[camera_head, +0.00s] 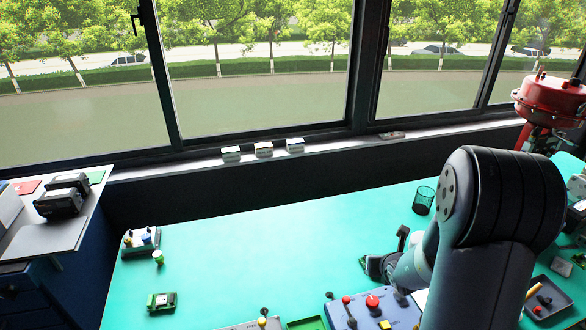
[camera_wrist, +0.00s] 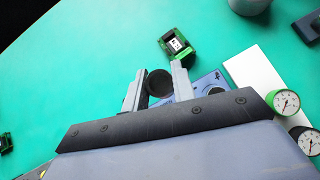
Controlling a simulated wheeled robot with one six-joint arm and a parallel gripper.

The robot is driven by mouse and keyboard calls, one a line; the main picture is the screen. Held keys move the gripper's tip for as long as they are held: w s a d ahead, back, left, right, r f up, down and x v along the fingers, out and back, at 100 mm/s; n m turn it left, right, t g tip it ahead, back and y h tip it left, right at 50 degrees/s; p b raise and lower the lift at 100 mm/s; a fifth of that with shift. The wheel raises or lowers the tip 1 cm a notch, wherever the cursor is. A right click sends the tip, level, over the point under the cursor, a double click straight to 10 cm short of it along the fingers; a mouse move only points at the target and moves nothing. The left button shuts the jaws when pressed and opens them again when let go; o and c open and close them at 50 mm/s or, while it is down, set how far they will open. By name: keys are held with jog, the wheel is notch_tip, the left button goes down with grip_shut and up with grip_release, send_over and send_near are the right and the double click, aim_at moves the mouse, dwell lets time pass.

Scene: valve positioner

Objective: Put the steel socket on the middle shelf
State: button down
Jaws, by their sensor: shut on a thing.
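In the wrist view my gripper (camera_wrist: 159,84) is closed on a dark, round, open-ended piece (camera_wrist: 159,83), which appears to be the steel socket. It sits between the two grey fingers, with its dark round end facing the camera. It is held above the teal bench (camera_wrist: 70,85). How high it is above the bench cannot be told. I cannot make out the middle shelf in either view.
A green-and-black module (camera_wrist: 177,45) lies just beyond the fingers. A blue control box (camera_head: 372,310) with a red button, a white sheet (camera_wrist: 255,75) and round gauges (camera_wrist: 285,102) are close by. A mesh cup (camera_head: 423,200) stands behind. The bench's middle (camera_head: 270,255) is clear.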

jog(key=shift+a, duration=0.1)
jog(key=w+a+n+g+y, duration=0.15)
jog(key=a+n+y, duration=0.3)
jog(key=a, duration=0.65)
jog(key=n+g+y+b, duration=0.1)
jog(key=n+g+y, duration=0.2)
jog(key=n, duration=0.5)
send_over(273, 302)
jog(key=s+d, duration=0.2)
jog(key=d, duration=0.1)
notch_tip(273, 302, down, 9)
jog(key=shift+r, duration=0.1)
jog(key=shift+w+f, duration=0.1)
jog(key=shift+f, duration=2.15)
jog(key=shift+f+b, duration=0.2)
jog(key=shift+b, duration=0.3)
jog(key=c, duration=1.5)
grip_release()
jog(key=shift+o, duration=0.2)
jog(key=shift+r, duration=0.1)
